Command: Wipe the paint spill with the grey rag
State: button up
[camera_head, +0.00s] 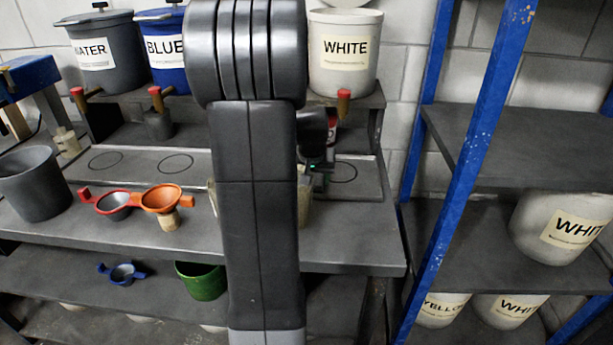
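My own arm stands upright through the middle of the view and hides much of the bench behind it. My gripper (318,178) shows only in part at the arm's right edge, near the grey tray on the bench; its fingers are too small and covered to read. A pale beige thing (305,200) shows partly beside the arm, just below the gripper; I cannot tell what it is or whether the gripper touches it. I cannot make out a grey rag or a paint spill in this view.
The bench (360,235) has a clear right front. WATER (105,75), BLUE (165,70) and WHITE (345,75) tubs stand above. A blue-framed shelf (470,150) is at right.

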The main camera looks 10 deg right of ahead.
jog(key=shift+r+p, duration=2.15)
jog(key=shift+r, duration=0.9)
jog(key=shift+r, duration=0.15)
jog(key=shift+r+p, duration=1.1)
jog(key=shift+r, duration=0.25)
